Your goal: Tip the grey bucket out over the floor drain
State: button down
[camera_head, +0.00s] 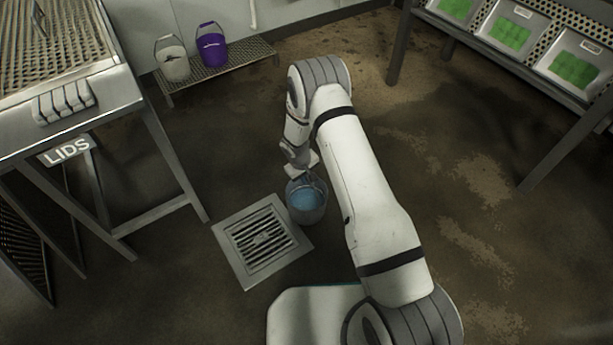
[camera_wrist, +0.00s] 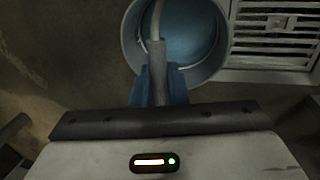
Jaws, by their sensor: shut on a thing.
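The grey bucket (camera_head: 307,213) hangs from my gripper (camera_head: 303,174), upright, with blue liquid inside. In the head view it is just right of the floor drain (camera_head: 231,228), a square metal grate in the floor. In the wrist view the bucket (camera_wrist: 133,42) is at the top, and its handle grip runs between the blue fingers of my gripper (camera_wrist: 159,85). The fingers are shut on that handle. The drain grate (camera_wrist: 272,67) shows to the right of the bucket. I cannot tell exactly how high the bucket is above the floor.
A white bucket (camera_head: 172,60) and a purple bucket (camera_head: 211,47) stand on a low perforated shelf (camera_head: 222,72) at the back. A metal table with a LIDS sign (camera_head: 67,150) is at left. A rack with green-filled trays (camera_head: 509,33) is at right. Wet floor lies between.

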jog(key=shift+f+b, duration=0.5)
jog(key=shift+b, duration=0.1)
dwell(0.4)
dwell(0.4)
jog(key=shift+s+a+f, duration=0.1)
jog(key=shift+a, duration=0.05)
jog(key=s+a+b, duration=0.3)
jog(key=a+b, duration=0.1)
jog(key=a, duration=0.1)
jog(key=shift+s+r+h, duration=0.2)
jog(key=shift+r+h, duration=0.2)
jog(key=shift+r, duration=0.05)
dwell(0.5)
jog(key=shift+d, duration=0.1)
dwell(0.3)
